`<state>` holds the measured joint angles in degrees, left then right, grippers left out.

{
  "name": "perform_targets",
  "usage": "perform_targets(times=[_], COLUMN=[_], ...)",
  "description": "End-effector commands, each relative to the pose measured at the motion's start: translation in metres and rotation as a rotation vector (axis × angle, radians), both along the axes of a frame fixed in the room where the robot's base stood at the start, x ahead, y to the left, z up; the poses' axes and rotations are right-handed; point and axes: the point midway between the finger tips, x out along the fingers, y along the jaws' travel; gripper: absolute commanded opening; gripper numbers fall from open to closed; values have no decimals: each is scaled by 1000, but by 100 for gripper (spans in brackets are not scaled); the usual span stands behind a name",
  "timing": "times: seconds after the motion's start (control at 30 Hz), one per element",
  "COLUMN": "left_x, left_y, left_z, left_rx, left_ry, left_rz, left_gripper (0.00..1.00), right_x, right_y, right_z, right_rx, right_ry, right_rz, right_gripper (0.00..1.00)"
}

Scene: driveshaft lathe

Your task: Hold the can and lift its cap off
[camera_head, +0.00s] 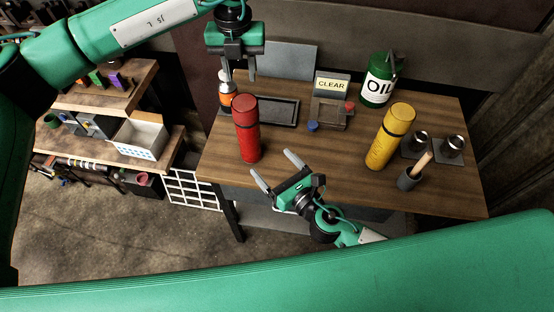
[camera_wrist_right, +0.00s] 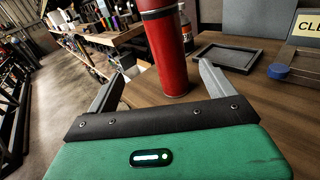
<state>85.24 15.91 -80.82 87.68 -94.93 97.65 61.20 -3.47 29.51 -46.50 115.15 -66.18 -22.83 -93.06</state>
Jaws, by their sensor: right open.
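A tall red can (camera_head: 246,140) with a dark band below its red cap (camera_head: 243,106) stands upright on the wooden table. A similar yellow can (camera_head: 383,148) stands upright at the right. My right gripper (camera_head: 273,170) is open and empty at the table's front edge, just in front and right of the red can. In the right wrist view the red can (camera_wrist_right: 171,58) shows beyond and between the open fingers (camera_wrist_right: 162,78); its top is cut off. My left gripper (camera_head: 238,75) points down behind the red can, fingers apart, with nothing visible between them.
The front middle is clear.

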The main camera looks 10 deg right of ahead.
Motion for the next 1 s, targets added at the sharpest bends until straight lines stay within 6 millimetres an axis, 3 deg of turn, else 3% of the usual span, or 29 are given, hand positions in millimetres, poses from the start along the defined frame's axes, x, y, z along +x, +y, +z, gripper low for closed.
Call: perform_targets(times=[0.33, 0.8, 1.0], left_x=[0, 0, 0], left_y=[0, 0, 0], left_z=[0, 0, 0], left_rx=[0, 0, 0], left_ry=[0, 0, 0], left_rz=[0, 0, 0], left_gripper=[36, 36, 36], right_x=[26, 104, 125], right_y=[4, 44, 55], right_z=[12, 12, 11], right_rx=[-34, -34, -33], right_ry=[-65, -62, -61], right_rz=[-29, -28, -28], right_gripper=[87, 87, 87])
